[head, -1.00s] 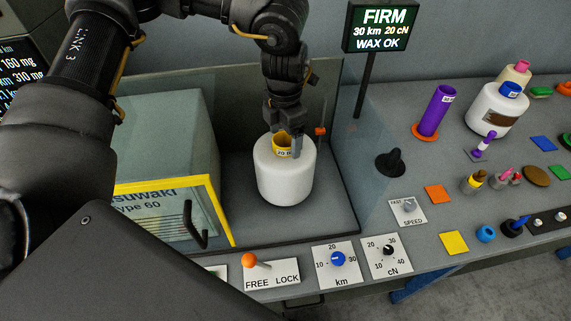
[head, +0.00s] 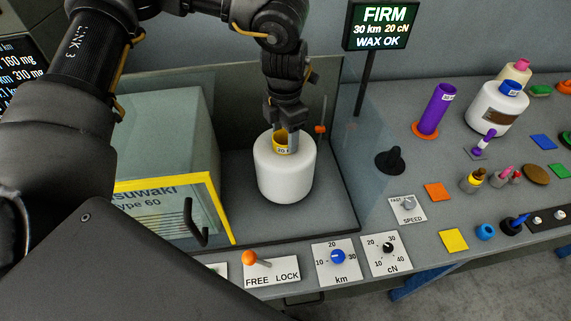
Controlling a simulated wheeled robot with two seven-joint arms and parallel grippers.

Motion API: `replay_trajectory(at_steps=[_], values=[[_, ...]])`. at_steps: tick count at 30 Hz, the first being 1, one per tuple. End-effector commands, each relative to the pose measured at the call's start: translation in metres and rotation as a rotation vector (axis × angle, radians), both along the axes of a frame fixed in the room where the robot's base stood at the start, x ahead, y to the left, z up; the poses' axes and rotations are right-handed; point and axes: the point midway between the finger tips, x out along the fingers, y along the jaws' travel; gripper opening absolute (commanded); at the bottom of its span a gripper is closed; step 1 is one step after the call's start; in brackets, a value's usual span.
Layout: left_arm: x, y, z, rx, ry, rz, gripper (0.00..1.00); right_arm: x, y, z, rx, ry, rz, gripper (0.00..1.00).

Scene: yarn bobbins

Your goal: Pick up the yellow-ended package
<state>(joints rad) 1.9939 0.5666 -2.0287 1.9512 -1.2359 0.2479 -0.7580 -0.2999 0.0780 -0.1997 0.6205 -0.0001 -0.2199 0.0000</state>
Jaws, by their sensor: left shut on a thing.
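The yellow-ended package (head: 284,176) is a white yarn cylinder with a yellow tube end (head: 279,143) on top. It stands upright inside the glass-walled bay in the head view. My left gripper (head: 284,138) points straight down at its top and is shut on the yellow tube end. The fingers hide part of the tube and its label. I cannot tell whether the package's base touches the bay floor. My right gripper is not in view.
A grey machine box with a yellow frame (head: 226,210) stands close left of the package. Glass walls surround the bay. An orange-knobbed lever (head: 249,258) and dials sit in front. A black cone (head: 390,161), purple tube (head: 439,110) and another white package (head: 495,110) stand right.

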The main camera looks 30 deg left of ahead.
Motion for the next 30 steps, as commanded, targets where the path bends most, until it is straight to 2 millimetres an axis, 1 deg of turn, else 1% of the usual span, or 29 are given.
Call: replay_trajectory(at_steps=[11,17,20,23,26,27,29,30], values=[[0.001,0.000,0.007,-0.003,-0.004,0.001,0.00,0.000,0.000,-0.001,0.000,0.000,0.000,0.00],[0.001,0.000,0.026,-0.002,-0.006,0.001,0.00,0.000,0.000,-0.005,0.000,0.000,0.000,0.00],[0.002,0.000,0.042,-0.003,-0.007,0.002,0.00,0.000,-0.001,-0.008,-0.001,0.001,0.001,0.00],[0.002,-0.001,0.062,-0.004,-0.008,0.002,0.00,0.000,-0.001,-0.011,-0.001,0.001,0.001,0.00],[0.001,-0.001,0.086,-0.004,-0.008,0.002,0.00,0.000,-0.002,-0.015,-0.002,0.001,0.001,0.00],[0.002,-0.001,0.097,-0.005,-0.010,0.001,0.00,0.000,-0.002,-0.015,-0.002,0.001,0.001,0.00],[0.001,-0.001,0.114,-0.003,-0.010,0.002,0.00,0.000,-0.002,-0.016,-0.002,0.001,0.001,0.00],[0.001,-0.001,0.126,-0.002,-0.011,0.002,0.00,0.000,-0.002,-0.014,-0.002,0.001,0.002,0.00]])
